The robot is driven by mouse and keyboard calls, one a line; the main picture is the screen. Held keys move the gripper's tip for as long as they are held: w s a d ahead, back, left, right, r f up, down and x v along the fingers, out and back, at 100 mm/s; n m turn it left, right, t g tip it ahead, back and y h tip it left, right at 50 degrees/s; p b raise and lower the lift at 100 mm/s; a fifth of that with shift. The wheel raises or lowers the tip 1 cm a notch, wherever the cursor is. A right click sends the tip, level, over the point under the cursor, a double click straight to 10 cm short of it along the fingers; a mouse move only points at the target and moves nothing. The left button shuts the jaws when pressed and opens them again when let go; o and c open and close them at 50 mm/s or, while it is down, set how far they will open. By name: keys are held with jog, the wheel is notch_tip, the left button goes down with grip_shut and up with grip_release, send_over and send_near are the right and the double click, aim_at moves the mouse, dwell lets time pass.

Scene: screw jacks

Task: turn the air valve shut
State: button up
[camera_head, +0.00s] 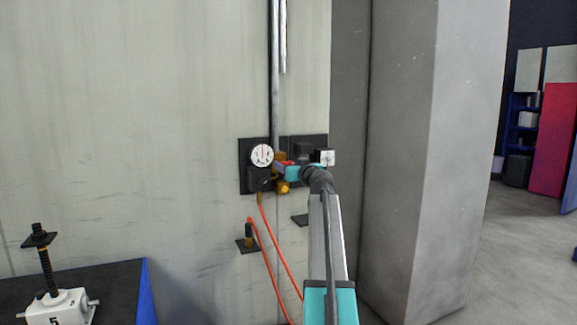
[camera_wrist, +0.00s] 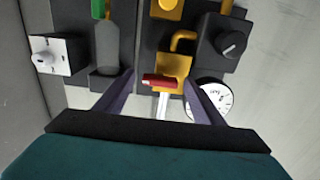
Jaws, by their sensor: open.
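The air valve is a yellow-brass body (camera_wrist: 174,68) with a red-ended lever (camera_wrist: 160,81) on a pale metal shank, mounted on a dark wall plate. In the wrist view the lever lies between the two fingers of my gripper (camera_wrist: 160,78), which stand apart with visible gaps on both sides. In the head view my gripper (camera_head: 283,167) is at the valve (camera_head: 281,158), and the arm partly covers it. A bit of the red lever (camera_head: 288,162) shows there. Whether a finger touches the valve cannot be told.
A round white gauge (camera_head: 262,155) sits left of the valve, close to one finger in the wrist view (camera_wrist: 214,97). A white box with a knob (camera_wrist: 52,56) and a grey bottle-shaped part (camera_wrist: 106,50) are nearby. Orange hoses (camera_head: 270,245) hang below. A concrete pillar (camera_head: 400,150) stands right.

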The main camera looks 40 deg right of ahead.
jog(key=shift+c, duration=0.3)
jog(key=c, duration=1)
jog(key=shift+m+b, duration=0.35)
jog(key=shift+m, duration=0.15)
jog(key=m, duration=1.2)
jog(key=shift+m, duration=0.3)
jog(key=m+p, duration=0.1)
jog(key=m, duration=0.3)
jog(key=shift+p, duration=0.35)
jog(key=shift+m, duration=0.3)
